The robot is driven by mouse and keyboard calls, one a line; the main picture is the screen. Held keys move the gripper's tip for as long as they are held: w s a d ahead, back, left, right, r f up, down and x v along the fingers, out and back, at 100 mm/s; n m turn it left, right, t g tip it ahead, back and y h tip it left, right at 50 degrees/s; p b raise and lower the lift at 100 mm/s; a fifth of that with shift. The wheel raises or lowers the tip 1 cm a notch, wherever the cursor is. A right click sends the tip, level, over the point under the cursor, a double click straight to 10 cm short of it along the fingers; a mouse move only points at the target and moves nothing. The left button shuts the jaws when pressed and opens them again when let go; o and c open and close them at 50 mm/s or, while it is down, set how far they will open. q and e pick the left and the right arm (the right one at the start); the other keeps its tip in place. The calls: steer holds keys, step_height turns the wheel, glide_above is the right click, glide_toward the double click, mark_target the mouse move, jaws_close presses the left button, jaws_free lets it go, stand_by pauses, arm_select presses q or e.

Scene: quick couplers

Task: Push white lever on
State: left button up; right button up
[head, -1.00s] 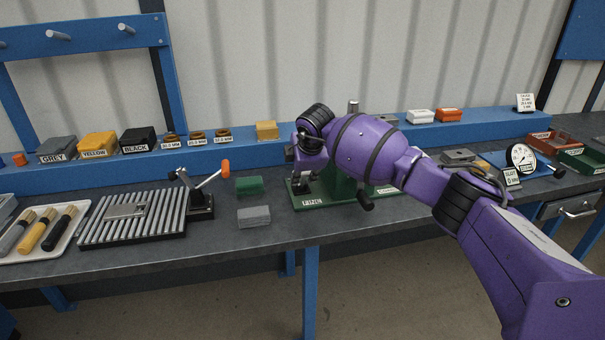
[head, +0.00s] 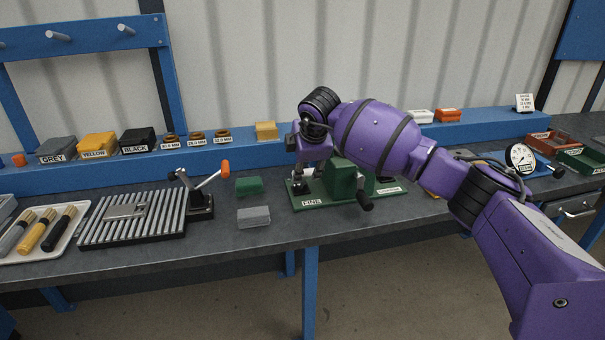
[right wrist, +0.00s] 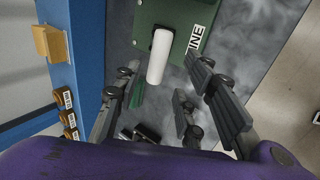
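A white lever (right wrist: 160,55) shows in the right wrist view as a rounded white bar over a green base plate (right wrist: 185,14) with a label ending in "INE". In the head view the green machine (head: 341,181) with the "FINE" label stands at mid bench, partly hidden by my right arm; I cannot make out the lever there. My right gripper (right wrist: 168,75) has its fingers spread apart, with the lever's near end between or just beyond the fingertips; I cannot tell whether they touch. In the head view the right hand is at the machine's left side. My left gripper is not in view.
A grey block (head: 254,217) and a green block (head: 249,186) lie left of the machine. A ribbed plate (head: 135,217) with an orange-tipped clamp handle (head: 225,168) is farther left. A dial gauge (head: 520,157) stands to the right. The blue ledge (head: 240,152) runs behind.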

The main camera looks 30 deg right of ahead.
steer(key=v, duration=0.6)
steer(key=shift+s+r, duration=0.25)
